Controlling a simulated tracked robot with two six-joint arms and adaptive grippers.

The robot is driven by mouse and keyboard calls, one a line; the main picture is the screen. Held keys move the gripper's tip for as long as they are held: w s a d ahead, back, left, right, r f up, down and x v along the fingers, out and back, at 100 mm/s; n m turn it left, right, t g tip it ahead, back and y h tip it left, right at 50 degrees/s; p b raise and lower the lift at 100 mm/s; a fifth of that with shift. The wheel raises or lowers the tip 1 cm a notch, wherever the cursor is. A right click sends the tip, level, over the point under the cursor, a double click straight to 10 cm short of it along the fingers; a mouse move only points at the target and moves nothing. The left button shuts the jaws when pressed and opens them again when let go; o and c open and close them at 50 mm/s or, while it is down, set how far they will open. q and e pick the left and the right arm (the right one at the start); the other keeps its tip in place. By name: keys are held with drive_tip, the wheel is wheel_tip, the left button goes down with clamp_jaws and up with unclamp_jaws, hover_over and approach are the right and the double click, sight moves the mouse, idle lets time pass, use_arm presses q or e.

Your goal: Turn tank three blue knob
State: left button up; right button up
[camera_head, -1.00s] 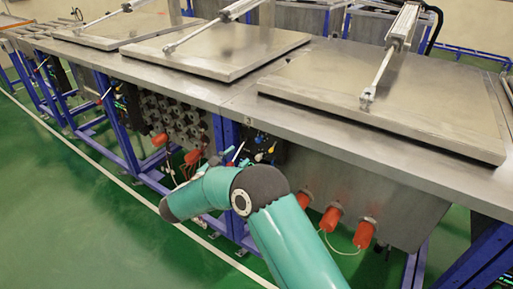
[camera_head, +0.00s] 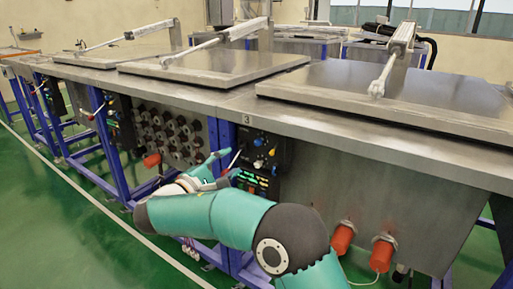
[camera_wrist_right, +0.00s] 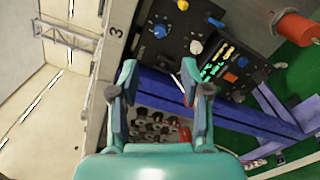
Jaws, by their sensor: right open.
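The tank three control panel (camera_head: 262,155) is black and hangs under the table edge by the label "3" (camera_head: 247,119). Its blue knob (camera_head: 258,142) is on the upper part; it also shows in the right wrist view (camera_wrist_right: 159,31), near the white knob (camera_wrist_right: 196,47) and yellow knob (camera_wrist_right: 182,5). My right gripper (camera_head: 229,164) is open and empty, just left of the panel in the head view. In the right wrist view its fingers (camera_wrist_right: 158,68) are spread, with the blue knob above and beyond the tips, apart from them. My left gripper is out of view.
The steel tabletop (camera_head: 225,97) overhangs the panel. A blue frame post (camera_head: 222,135) stands left of it, with a dark plug bank (camera_head: 168,133) further left. Orange plugs (camera_head: 342,238) stick out to the right. Green floor (camera_head: 60,215) is free in front.

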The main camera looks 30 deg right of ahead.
sight(257, 144)
drive_tip(key=x, duration=1.3)
drive_tip(key=shift+w+d+b, duration=0.2)
drive_tip(key=shift+d+b, duration=0.05)
drive_tip(key=shift+b, duration=0.15)
clamp_jaws()
drive_tip(key=shift+r+n+p, duration=0.15)
drive_tip(key=shift+n+p, duration=0.55)
drive_tip(key=shift+p, duration=0.35)
drive_tip(key=shift+f, duration=0.25)
